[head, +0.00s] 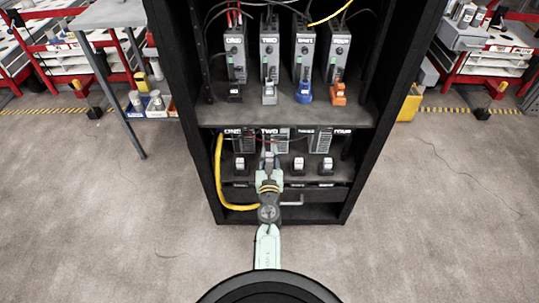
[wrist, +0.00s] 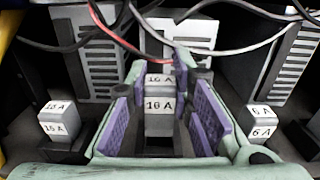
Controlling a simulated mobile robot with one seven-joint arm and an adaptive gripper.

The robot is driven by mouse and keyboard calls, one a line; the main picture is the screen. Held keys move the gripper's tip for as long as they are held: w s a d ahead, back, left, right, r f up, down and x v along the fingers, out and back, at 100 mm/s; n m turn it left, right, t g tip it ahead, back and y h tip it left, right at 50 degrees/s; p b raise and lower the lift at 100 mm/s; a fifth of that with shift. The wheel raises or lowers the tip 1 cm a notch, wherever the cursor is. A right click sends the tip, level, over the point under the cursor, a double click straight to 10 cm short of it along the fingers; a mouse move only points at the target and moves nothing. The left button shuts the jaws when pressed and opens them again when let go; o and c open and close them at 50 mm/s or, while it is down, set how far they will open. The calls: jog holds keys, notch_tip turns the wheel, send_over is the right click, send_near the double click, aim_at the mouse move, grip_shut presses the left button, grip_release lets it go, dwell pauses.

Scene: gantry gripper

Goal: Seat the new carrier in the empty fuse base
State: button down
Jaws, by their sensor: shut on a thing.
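My gripper (wrist: 160,85) reaches into the lower bay of the black cabinet, and it also shows in the head view (head: 268,170). Its green fingers with purple pads are shut on a light grey fuse carrier (wrist: 159,104), one finger on each side. The carrier's labels look like 16 A or 10 A; the print is hard to read. The carrier's lower end is hidden, so I cannot tell whether it sits in a base. A similar carrier stands at the left (wrist: 59,120), and one marked 6 A stands at the right (wrist: 261,122). No empty base can be made out.
Grey units with slotted fronts (wrist: 100,60) stand behind the carriers. Red, black and white wires hang above the gripper. A yellow cable (head: 220,175) runs down the cabinet's left side. The upper shelf (head: 290,113) holds several modules with coloured parts in front.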

jog(key=shift+f+b, duration=0.95)
